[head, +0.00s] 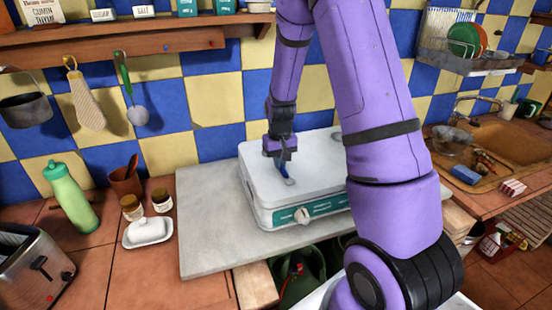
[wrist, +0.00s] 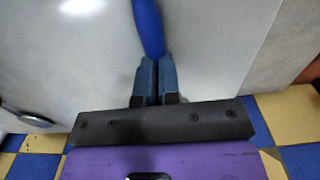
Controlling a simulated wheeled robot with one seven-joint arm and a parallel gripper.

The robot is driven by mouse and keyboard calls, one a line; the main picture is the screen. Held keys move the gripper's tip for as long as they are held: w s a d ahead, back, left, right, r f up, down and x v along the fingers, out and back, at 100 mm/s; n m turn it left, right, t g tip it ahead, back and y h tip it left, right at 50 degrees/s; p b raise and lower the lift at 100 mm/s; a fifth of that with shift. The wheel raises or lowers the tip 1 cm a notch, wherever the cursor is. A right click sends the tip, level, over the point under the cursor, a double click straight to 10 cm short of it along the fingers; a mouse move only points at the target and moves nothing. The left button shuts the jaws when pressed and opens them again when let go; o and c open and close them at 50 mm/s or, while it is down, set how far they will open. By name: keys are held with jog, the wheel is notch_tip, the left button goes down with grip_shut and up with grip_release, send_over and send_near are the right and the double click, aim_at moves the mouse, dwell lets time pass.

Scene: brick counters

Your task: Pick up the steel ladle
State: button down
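My gripper (head: 281,162) points down over the white-lidded appliance (head: 325,160) in the head view. A blue-handled utensil (head: 282,173) is at its fingertips, with a small pale, shiny end low on the right. It may be the steel ladle; its bowl is not clear. In the wrist view the blue handle (wrist: 149,28) runs from the top edge down between the two fingers of my gripper (wrist: 156,62), which are close together on it. A ladle-like utensil (head: 138,115) with a green handle and grey round head hangs on the tiled wall at left.
The appliance stands on a grey slab (head: 205,225). To the left are a green bottle (head: 72,200), a toaster (head: 35,270), jars and a white butter dish (head: 148,232). A shelf (head: 140,32) runs above. A sink (head: 500,140) is at right.

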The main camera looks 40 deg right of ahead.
jog(key=shift+r, duration=0.15)
jog(key=shift+r, duration=0.55)
notch_tip(320, 180, up, 2)
jog(key=shift+r, duration=0.1)
jog(key=s+a, duration=0.3)
jog(key=s, duration=0.4)
jog(key=s+a+r, duration=0.1)
jog(key=s+a, duration=0.2)
jog(key=s, duration=0.4)
jog(key=shift+s+a+r, duration=0.2)
jog(key=shift+s+a, duration=0.05)
jog(key=shift+s, duration=0.05)
